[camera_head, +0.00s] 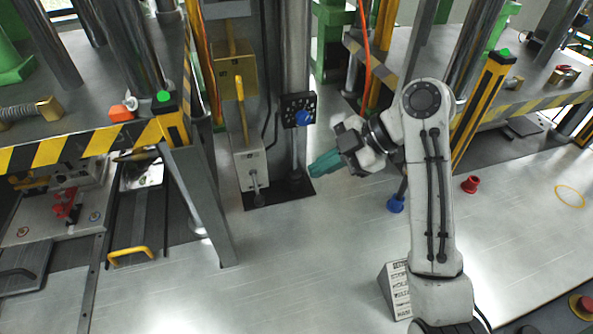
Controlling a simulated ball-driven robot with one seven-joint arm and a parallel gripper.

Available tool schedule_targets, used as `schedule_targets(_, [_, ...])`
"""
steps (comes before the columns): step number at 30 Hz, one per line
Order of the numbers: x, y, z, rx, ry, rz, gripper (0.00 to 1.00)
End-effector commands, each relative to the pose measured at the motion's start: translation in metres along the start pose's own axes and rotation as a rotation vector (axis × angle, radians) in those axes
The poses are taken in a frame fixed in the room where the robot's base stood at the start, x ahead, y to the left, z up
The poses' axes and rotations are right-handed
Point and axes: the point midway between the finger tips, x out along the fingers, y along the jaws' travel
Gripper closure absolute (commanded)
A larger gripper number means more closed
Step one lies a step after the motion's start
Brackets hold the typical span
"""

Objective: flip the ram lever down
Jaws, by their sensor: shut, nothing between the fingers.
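My gripper (318,168), with teal fingers, is shut and empty near the middle of the view. It points left toward a grey switch box (249,164) with a gap between them. A small metal lever (255,186) sits on the lower front of this box and points downward. A yellow bar (242,108) runs from the box up to a brass-coloured block (235,76). No label shows which part is the ram lever, so I cannot tell it for sure. Contact between my gripper and any lever is not seen.
A black panel with a blue knob (303,117) is on the post above my gripper. A striped table edge (80,148) and grey leg stand at left. A blue piece (396,204) and a red piece (471,185) are on the right. The metal surface below my gripper is clear.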

Motion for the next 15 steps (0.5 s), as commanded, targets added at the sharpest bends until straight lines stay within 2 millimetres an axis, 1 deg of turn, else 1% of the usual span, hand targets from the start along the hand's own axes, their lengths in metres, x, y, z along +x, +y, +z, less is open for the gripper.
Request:
schedule_targets(5, [0.029,-0.001,-0.002,0.002,0.002,-0.006,1.00])
schedule_targets(15, [0.094,-0.001,-0.002,0.003,-0.001,-0.004,1.00])
